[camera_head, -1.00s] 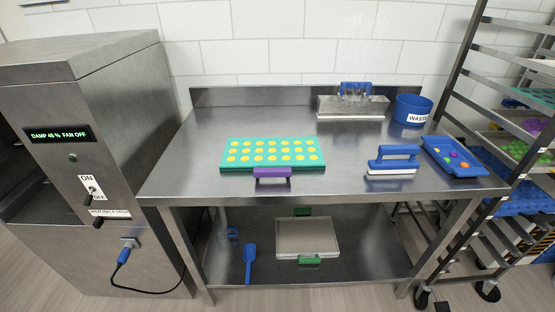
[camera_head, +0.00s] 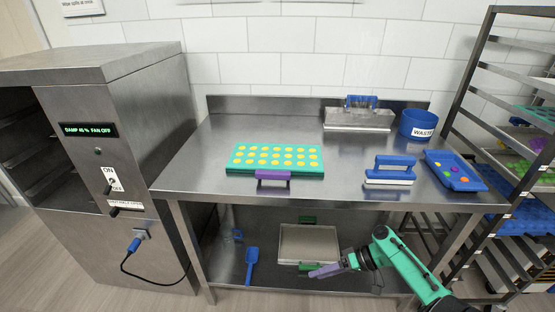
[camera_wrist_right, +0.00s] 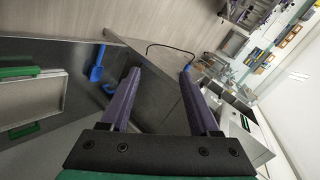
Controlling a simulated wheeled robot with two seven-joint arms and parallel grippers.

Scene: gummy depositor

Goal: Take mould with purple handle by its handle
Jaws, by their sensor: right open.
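The mould (camera_head: 236,160) is a teal tray with rows of yellow round cavities, lying flat on the steel table. Its purple handle (camera_head: 273,174) sticks out at the front edge of the table. My right gripper (camera_head: 312,273) is open and empty, low in front of the table, below and to the right of the handle. In the right wrist view its two purple fingers (camera_wrist_right: 157,75) stand apart with nothing between them. The mould does not show in the right wrist view. My left gripper is not in view.
A blue-handled tool (camera_head: 392,169), a blue tray (camera_head: 470,184) and a blue waste bin (camera_head: 419,125) stand right of the mould. A steel cabinet (camera_head: 150,120) is at left, a rack (camera_head: 468,90) at right. The lower shelf (camera_head: 222,272) holds a blue scoop (camera_head: 251,264) and a green-handled tray (camera_head: 300,244).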

